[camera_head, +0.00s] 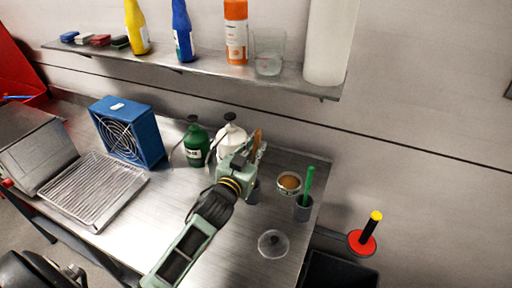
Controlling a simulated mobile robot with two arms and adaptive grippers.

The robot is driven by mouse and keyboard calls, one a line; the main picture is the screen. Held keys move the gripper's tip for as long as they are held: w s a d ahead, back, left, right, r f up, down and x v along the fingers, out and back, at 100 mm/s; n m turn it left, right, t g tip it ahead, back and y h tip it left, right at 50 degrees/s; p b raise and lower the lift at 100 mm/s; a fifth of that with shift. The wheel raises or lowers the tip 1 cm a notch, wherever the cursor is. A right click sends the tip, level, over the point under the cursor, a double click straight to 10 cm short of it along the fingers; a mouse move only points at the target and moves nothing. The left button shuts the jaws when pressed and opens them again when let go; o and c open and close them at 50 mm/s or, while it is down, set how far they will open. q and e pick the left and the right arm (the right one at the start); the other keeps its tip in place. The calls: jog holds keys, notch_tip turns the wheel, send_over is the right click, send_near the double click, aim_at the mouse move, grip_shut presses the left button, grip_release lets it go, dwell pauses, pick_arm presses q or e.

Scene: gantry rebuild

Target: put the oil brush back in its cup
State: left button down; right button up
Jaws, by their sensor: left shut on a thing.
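My left gripper (254,158) is shut on the oil brush, whose brown handle (257,139) sticks up above the fingers. The gripper hides the brush's lower end. A dark grey cup (254,193) stands on the steel table just below the gripper. I cannot tell whether the brush tip is inside it. A second grey cup (303,209) to the right holds a green-handled tool (308,182). My right gripper is not in view.
A round tin with brown contents (289,182) stands between the cups, and a clear lid (273,243) lies nearer. Green (196,147) and white (230,138) bottles stand behind the gripper. A blue fan box (147,132) and wire rack (93,188) are left. A loaded shelf (200,69) hangs above.

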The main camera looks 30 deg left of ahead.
pick_arm(q)
notch_tip(320, 180, down, 3)
jog(key=shift+r+b, duration=0.2)
jog(key=shift+b, duration=0.7)
notch_tip(320, 180, down, 4)
jog(key=b, duration=0.3)
jog(key=shift+f+b, duration=0.8)
jog(key=shift+f, duration=0.3)
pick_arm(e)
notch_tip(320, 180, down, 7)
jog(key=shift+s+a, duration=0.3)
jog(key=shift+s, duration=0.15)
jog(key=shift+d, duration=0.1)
pick_arm(q)
jog(key=c, duration=1.6)
grip_release()
jog(key=shift+c, duration=0.2)
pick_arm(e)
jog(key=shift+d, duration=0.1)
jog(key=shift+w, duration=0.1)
pick_arm(q)
jog(key=s, duration=1.2)
jog(key=shift+d, duration=0.3)
